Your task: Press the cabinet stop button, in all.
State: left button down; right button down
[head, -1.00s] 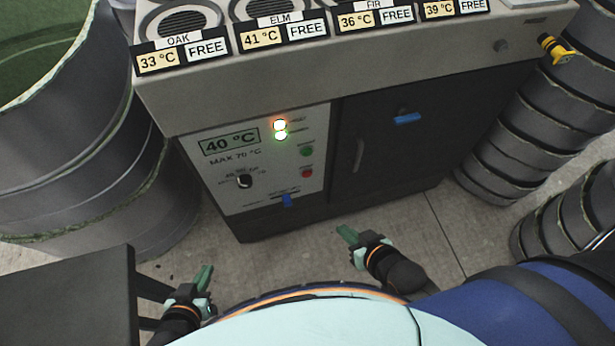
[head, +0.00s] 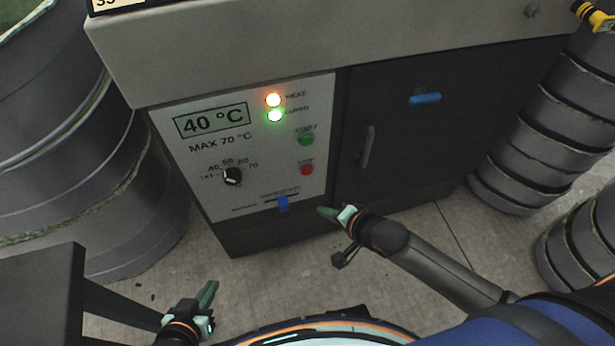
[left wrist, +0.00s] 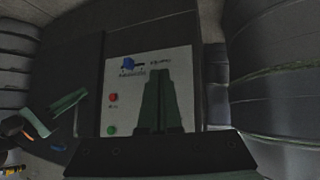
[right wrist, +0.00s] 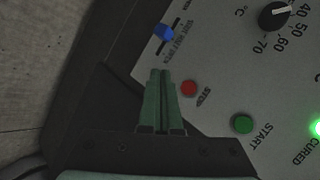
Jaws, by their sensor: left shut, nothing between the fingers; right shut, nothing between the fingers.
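The red stop button (head: 307,170) sits on the light control panel (head: 222,195) of the cabinet, below the green start button (head: 306,139). The stop button also shows in the right wrist view (right wrist: 188,88), just right of the fingertips, and in the left wrist view (left wrist: 113,97). My right gripper (head: 322,211) is shut and empty, below and right of the stop button in the head view. Whether it touches the panel I cannot tell. My left gripper (head: 211,287) is shut and empty, low in front of the cabinet, away from the panel.
The panel also has a black dial (head: 232,176), a blue slider (head: 283,203) and lit orange and green lamps (head: 274,107). Grey drums (head: 535,150) flank the cabinet; a dark table (head: 40,290) stands lower left.

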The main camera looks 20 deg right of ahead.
aim_at(307, 171)
pick_arm(q)
jog(key=shift+w+a, duration=0.1)
pick_arm(e)
jog(key=shift+w, duration=0.15)
